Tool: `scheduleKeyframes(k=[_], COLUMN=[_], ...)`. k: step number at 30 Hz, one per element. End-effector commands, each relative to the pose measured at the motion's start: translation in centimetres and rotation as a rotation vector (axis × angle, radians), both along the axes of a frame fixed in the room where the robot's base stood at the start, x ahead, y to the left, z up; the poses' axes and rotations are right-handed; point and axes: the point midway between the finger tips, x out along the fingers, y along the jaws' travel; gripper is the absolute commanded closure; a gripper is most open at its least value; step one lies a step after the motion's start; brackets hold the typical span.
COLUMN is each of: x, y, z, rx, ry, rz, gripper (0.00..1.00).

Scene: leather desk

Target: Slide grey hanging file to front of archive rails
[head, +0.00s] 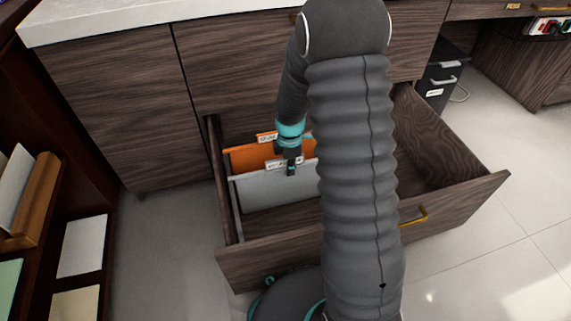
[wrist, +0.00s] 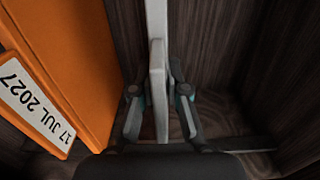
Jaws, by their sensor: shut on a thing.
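The grey hanging file (head: 275,191) hangs in the open drawer, in front of the orange file, with clear drawer space between it and the drawer front. My gripper (head: 291,168) reaches down from above to its top edge. In the wrist view the grey file (wrist: 158,85) is seen edge-on as a pale strip between the two fingers of my gripper (wrist: 160,112), which are shut on it. The orange file (head: 250,160) hangs behind the grey one. It also shows at left in the wrist view (wrist: 75,60), with a label (wrist: 38,105) reading "17 JUL 2027".
The drawer (head: 450,210) is pulled out, its side walls close to the files on the left. My arm hides part of the drawer's middle. Dark shelves (head: 30,215) with papers stand at left. A black cabinet (head: 438,85) stands at the back right. Floor at right is clear.

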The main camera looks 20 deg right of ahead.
Motion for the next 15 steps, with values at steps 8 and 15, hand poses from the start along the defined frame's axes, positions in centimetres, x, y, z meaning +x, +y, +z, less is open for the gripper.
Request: scheduleKeyframes(k=[8,15], x=[-1.2,-2.2], y=[0.0,0.0], z=[0.0,0.0], rx=[0.000,0.000], ry=[0.002,0.000], rz=[0.000,0.000], gripper=[1.00,1.00])
